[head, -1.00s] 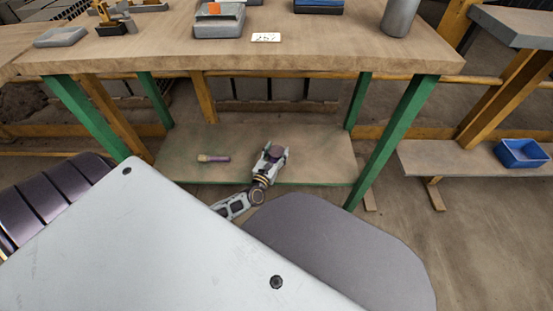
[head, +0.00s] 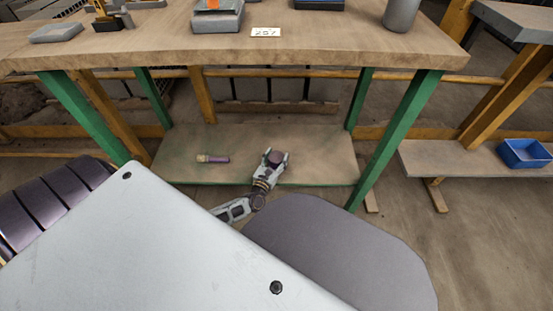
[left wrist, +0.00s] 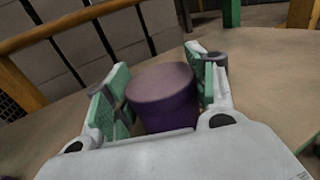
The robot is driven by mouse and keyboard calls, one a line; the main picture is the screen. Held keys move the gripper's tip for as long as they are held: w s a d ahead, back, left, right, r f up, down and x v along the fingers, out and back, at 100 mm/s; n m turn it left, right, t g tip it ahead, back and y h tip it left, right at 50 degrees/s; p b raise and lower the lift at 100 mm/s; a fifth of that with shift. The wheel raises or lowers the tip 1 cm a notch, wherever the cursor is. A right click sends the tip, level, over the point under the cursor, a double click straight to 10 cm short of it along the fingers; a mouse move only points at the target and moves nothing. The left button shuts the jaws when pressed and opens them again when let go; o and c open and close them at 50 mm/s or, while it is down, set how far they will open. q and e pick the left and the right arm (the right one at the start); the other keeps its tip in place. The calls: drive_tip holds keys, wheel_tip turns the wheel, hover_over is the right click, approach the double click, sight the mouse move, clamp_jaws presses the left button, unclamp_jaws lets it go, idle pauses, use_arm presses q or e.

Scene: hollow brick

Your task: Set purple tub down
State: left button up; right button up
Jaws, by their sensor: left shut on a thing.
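The purple tub (head: 275,158) is between the fingers of my left gripper (head: 274,154), over the low wooden shelf (head: 315,150) under the workbench. In the left wrist view the tub (left wrist: 163,97) shows a dull purple round top and darker side, with a green-padded finger on each side. My left gripper (left wrist: 160,75) is shut on it. The tub's lower part is hidden by the gripper body, so I cannot tell whether it touches the shelf. My right gripper is not in view.
A purple cylinder with a tan end (head: 213,158) lies on the shelf left of my gripper. Green table legs (head: 395,135) flank the shelf. The shelf's right part is clear. A blue bin (head: 524,153) sits on another low shelf at right.

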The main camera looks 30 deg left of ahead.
use_arm(q)
drive_tip(key=shift+f, duration=0.1)
drive_tip(key=o, duration=1.1)
drive_tip(key=shift+o, duration=0.2)
drive_tip(key=shift+s, duration=0.1)
drive_tip(key=s+d+p, duration=0.2)
drive_tip(key=s+p, duration=0.1)
drive_tip(key=s, duration=0.8)
drive_tip(key=shift+s, duration=0.35)
